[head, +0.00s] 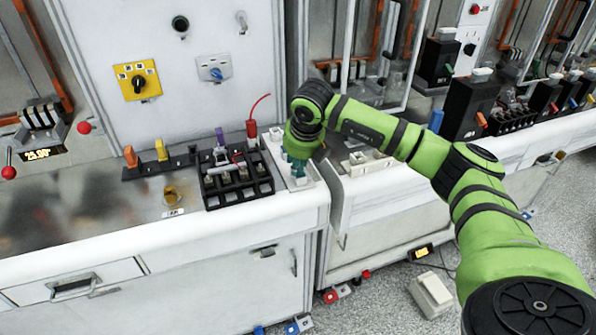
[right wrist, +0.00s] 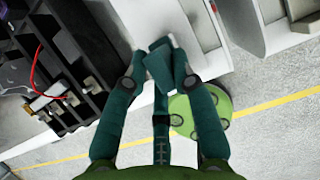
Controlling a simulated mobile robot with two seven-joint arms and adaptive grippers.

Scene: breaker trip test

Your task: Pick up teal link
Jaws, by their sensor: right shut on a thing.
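My right gripper (head: 298,160) points down over the narrow white tray (head: 309,182) at the counter's right end. In the right wrist view, its dark teal fingers (right wrist: 162,72) are closed around a small teal block, the teal link (right wrist: 160,66). The link lies between the fingertips, which partly hide it. In the head view the link is hard to separate from the teal fingers. I cannot tell whether it touches the tray (right wrist: 185,28). My left gripper is in neither view.
Left of the tray stands a black terminal block (head: 238,184) with a red wire (head: 259,103) behind it. A black strip with orange and yellow levers (head: 161,150) is further left. A gap separates this counter from the right one, which holds black breakers (head: 470,108).

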